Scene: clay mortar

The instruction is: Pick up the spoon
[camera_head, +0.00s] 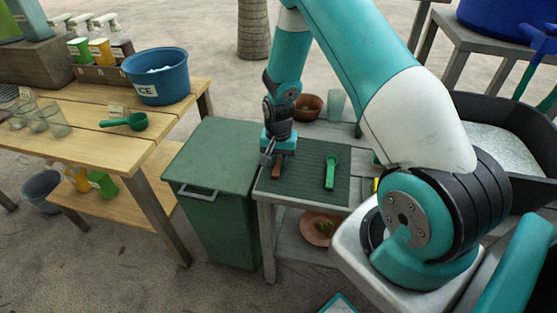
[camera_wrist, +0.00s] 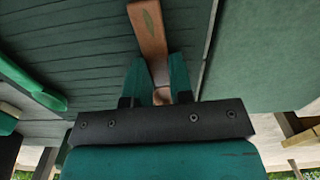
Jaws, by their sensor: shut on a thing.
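My gripper (camera_head: 272,158) is low over the left part of the dark ribbed mat (camera_head: 312,190) on the grey side table. In the wrist view its teal fingers (camera_wrist: 159,68) are shut on a wooden-handled utensil (camera_wrist: 149,30). Its flat brown handle bears a green leaf mark and points away from the gripper. A paler, narrower part lies between the fingers. Its other end is mostly hidden, so I cannot tell its shape. The brown handle (camera_head: 277,174) also shows in the head view. A green spoon-like scoop (camera_head: 331,172) lies apart, to the right on the mat.
A green bin (camera_head: 215,190) stands left of the side table. A brown bowl (camera_head: 308,106) and a clear cup (camera_head: 336,106) stand behind the mat. The wooden table at left holds a blue ice bucket (camera_head: 157,80), glasses and another green scoop (camera_head: 128,121).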

